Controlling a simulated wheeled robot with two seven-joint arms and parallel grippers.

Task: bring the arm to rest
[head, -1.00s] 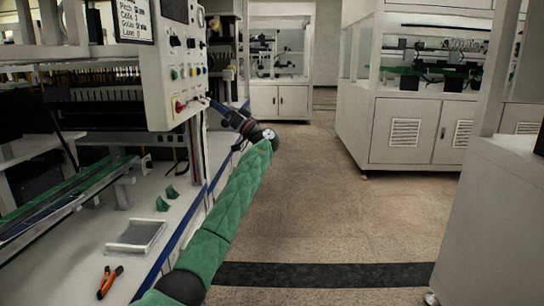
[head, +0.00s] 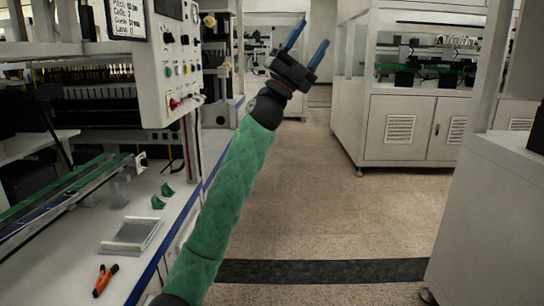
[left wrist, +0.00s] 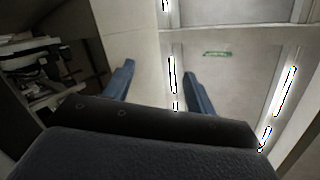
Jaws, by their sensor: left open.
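My left arm, in a green quilted sleeve, reaches up from the bottom of the head view beside the machine bench. My left gripper (head: 307,45) is at its end, raised over the aisle and pointing up and away. Its two blue fingers are apart with nothing between them. In the left wrist view the fingers (left wrist: 157,85) also stand apart, with the ceiling and its lights behind them. My right gripper is in neither view.
The bench at left carries a grey tray (head: 130,236), orange-handled pliers (head: 105,281), small green pieces (head: 158,202) and a rail (head: 65,200). A control panel (head: 180,70) overhangs it. White cabinets (head: 415,130) stand at right. The aisle floor (head: 320,200) is clear.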

